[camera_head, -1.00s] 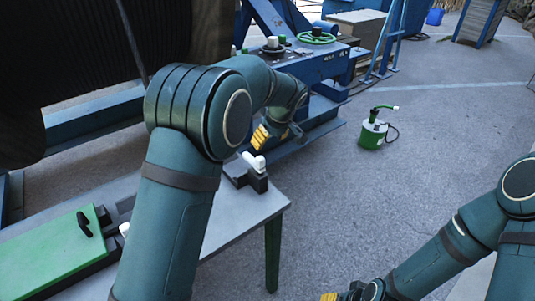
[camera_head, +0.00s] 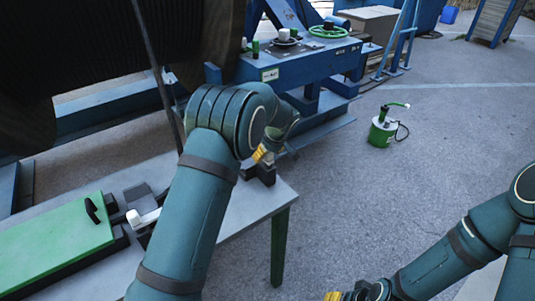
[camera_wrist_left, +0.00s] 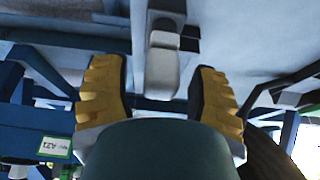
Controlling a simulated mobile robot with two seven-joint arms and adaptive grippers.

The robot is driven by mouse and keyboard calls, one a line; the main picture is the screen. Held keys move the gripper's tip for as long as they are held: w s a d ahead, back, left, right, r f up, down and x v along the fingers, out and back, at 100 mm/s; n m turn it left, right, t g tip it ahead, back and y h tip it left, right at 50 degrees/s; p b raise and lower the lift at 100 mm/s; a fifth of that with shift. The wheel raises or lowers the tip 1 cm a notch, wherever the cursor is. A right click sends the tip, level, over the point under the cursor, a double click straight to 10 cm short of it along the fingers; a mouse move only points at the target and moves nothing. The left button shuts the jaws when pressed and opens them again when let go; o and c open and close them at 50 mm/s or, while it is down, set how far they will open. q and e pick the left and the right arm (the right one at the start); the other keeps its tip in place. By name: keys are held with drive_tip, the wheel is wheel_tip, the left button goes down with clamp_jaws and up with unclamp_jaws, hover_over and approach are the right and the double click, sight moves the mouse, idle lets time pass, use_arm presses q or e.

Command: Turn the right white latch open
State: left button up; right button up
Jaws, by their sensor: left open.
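The right latch's black block (camera_head: 266,174) stands at the right end of the grey table. Its white handle (camera_wrist_left: 162,72) shows in the left wrist view, but my gripper and arm mostly hide it in the head view. My left gripper (camera_head: 262,154) is at the block. In the left wrist view the gripper (camera_wrist_left: 157,85) is open, with a yellow finger on each side of the white handle and gaps between. My right gripper (camera_head: 347,295) shows only partly at the bottom edge of the head view.
A green lid or panel (camera_head: 50,245) with a black handle lies on the table (camera_head: 240,215). Another white latch (camera_head: 142,217) sits beside it. A large dark reel and blue frame stand behind. A green canister (camera_head: 381,132) stands on open floor at the right.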

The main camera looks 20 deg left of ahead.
use_arm(q)
drive_tip(key=shift+f, duration=0.1)
drive_tip(key=shift+c, duration=0.4)
clamp_jaws()
